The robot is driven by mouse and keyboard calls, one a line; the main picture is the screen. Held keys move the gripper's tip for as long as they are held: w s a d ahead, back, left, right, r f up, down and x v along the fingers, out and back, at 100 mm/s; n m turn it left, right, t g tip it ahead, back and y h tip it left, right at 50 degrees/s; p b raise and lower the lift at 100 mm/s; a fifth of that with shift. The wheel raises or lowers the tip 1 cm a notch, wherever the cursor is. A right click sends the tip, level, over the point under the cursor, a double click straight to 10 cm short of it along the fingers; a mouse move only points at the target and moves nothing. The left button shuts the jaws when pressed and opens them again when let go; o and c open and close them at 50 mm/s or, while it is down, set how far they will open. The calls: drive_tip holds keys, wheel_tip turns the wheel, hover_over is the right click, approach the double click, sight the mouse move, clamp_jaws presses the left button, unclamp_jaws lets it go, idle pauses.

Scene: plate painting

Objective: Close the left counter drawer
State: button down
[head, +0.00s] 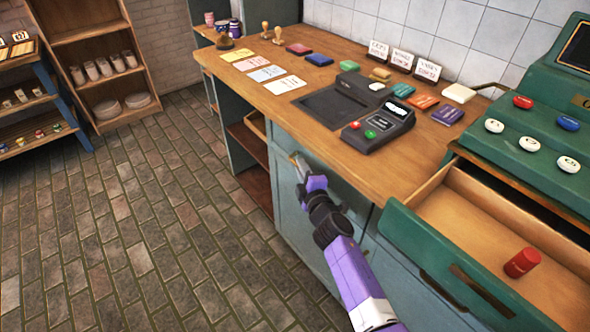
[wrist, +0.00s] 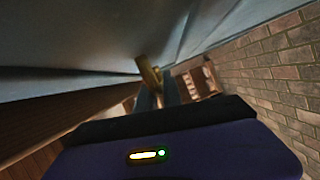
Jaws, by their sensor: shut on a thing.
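The left counter drawer has a blue-grey front (head: 345,192) below the wooden countertop. Some pale wood of a drawer side (head: 256,124) shows at its left, under the counter edge. I cannot tell exactly how far it stands out. My gripper (head: 297,162) is at the left part of this front, shut on the brass drawer handle. In the wrist view the brass handle (wrist: 149,74) shows between the narrow fingers, close to the blue-grey drawer front (wrist: 75,52). My purple forearm hides part of the front.
A green drawer (head: 440,250) under the cash register stands open at the right, with a red cylinder (head: 522,262) in it. The counter (head: 245,62) holds cards, stamps and a dark card terminal (head: 385,125). The brick floor at the left is clear.

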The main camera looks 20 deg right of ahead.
drive_tip(key=shift+d, duration=0.2)
drive_tip(key=c, duration=1.5)
unclamp_jaws()
drive_tip(key=s+p, duration=0.2)
drive_tip(key=s, duration=0.5)
drive_tip(key=shift+s+a+r, duration=0.25)
drive_tip(key=shift+s+r, duration=0.05)
drive_tip(key=shift+s, duration=0.05)
